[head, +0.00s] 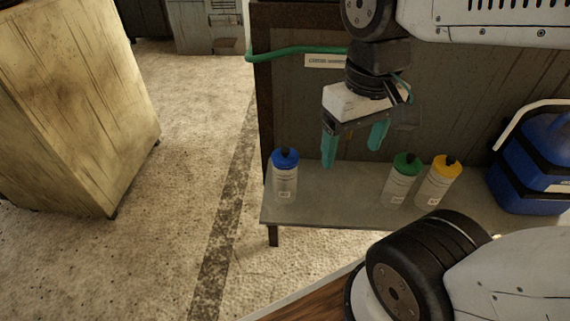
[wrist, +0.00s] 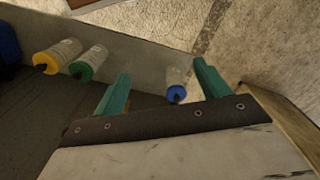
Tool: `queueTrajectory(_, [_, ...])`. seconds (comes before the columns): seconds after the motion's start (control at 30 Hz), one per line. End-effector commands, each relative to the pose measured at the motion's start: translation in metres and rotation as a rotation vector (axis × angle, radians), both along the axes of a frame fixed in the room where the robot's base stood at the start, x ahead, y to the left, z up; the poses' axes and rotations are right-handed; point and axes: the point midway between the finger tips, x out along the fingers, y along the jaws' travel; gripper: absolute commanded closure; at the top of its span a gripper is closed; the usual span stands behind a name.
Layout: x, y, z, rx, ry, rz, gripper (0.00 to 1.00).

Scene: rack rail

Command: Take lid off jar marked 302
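Three clear jars with knobbed lids stand on a grey shelf (head: 330,200). The blue-lidded jar (head: 285,178) is at the left end. The green-lidded jar (head: 402,180) and the yellow-lidded jar (head: 438,182) stand close together at the right. Each has a small label, too small to read. My gripper (head: 353,150) is open and empty above the shelf, between the blue and green jars. In the wrist view, the blue-lidded jar (wrist: 176,86) shows between the fingers of my gripper (wrist: 160,88), farther off; the green (wrist: 88,64) and yellow (wrist: 58,56) ones are at the left.
A blue cooler-like container (head: 535,165) stands at the shelf's right end. A dark panel (head: 300,110) with a green hose (head: 300,53) rises behind the shelf. A worn wooden cabinet (head: 75,100) stands at the left. The floor (head: 190,130) between cabinet and shelf is clear.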

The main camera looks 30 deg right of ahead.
Motion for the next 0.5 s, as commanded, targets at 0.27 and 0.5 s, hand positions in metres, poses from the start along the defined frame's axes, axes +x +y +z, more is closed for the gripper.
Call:
queueTrajectory(0.27, [0.072,0.003,-0.04,0.0,0.147,0.016,0.07])
queueTrajectory(0.5, [0.146,0.006,-0.091,0.001,0.168,0.036,0.07])
